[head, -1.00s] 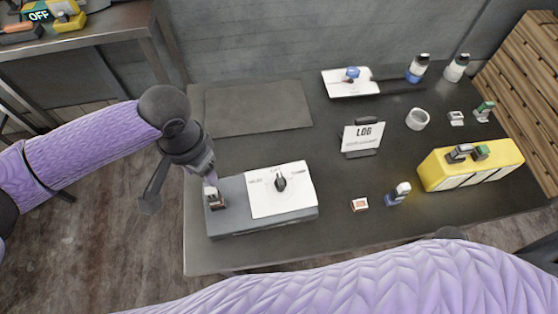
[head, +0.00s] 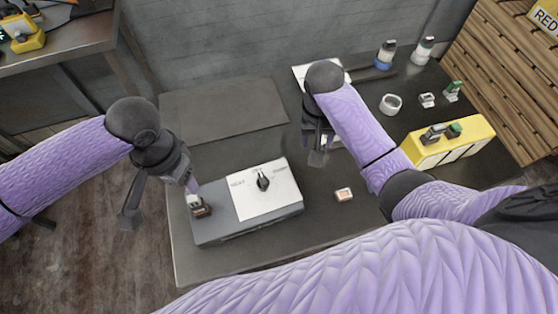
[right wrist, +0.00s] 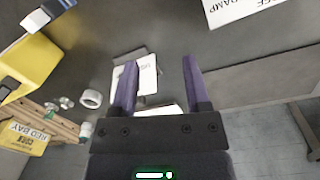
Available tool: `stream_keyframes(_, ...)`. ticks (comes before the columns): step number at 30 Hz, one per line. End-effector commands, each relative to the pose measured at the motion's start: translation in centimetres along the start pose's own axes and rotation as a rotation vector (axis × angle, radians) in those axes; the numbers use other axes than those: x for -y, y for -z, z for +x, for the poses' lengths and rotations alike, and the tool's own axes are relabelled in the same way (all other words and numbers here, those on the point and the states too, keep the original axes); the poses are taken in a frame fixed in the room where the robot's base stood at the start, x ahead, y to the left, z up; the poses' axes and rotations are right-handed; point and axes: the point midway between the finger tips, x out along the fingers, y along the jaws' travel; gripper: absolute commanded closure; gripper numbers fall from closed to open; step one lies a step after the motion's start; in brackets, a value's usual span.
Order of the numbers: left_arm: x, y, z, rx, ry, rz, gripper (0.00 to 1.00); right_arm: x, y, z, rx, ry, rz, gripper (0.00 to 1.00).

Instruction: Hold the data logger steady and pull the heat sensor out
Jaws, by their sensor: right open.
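The data logger (head: 220,222) is a grey box with a white dial face (head: 262,190), near the front left of the table. The logger's white face shows partly at that view's top right (right wrist: 243,8).
A white LOG card (right wrist: 148,78) lies beyond my right fingers. A yellow block (head: 455,142) carrying small items, a white cup (head: 391,104) and a small red-and-white box (head: 344,195) are on the right. A dark mat (head: 222,115) lies bare at back left.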

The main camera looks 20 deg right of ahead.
Motion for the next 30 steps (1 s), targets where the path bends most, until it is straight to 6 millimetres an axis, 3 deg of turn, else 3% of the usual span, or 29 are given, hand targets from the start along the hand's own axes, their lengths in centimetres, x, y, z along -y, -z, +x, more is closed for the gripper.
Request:
stream_keyframes(1, 0.0, 0.0, 0.0, 0.000, 0.000, 0.000, 0.41, 3.1, -1.5, -0.3, -0.006, 0.012, -0.092, 0.40)
stream_keyframes(3, 0.0, 0.0, 0.0, 0.000, 0.000, 0.000, 0.41, 6.4, -3.5, -0.8, -0.014, 0.024, -0.202, 0.40)
stream_keyframes(6, 0.0, 0.0, 0.0, 0.000, 0.000, 0.000, 0.41, 9.5, -5.8, -1.4, -0.024, 0.039, -0.311, 0.40)
stream_keyframes(9, 0.0, 0.0, 0.0, 0.000, 0.000, 0.000, 0.41, 11.0, -7.0, -1.7, -0.030, 0.047, -0.366, 0.40)
stream_keyframes(13, 0.0, 0.0, 0.0, 0.000, 0.000, 0.000, 0.41, 11.4, -7.4, -0.1, -0.027, 0.046, -0.379, 0.40)
stream_keyframes(22, 0.0, 0.0, 0.0, 0.000, 0.000, 0.000, 0.41, 11.7, -7.2, 6.4, -0.028, 0.047, -0.376, 0.40)
stream_keyframes(30, 0.0, 0.0, 0.0, 0.000, 0.000, 0.000, 0.41, 11.8, -7.1, 8.2, -0.031, 0.048, -0.377, 0.40)
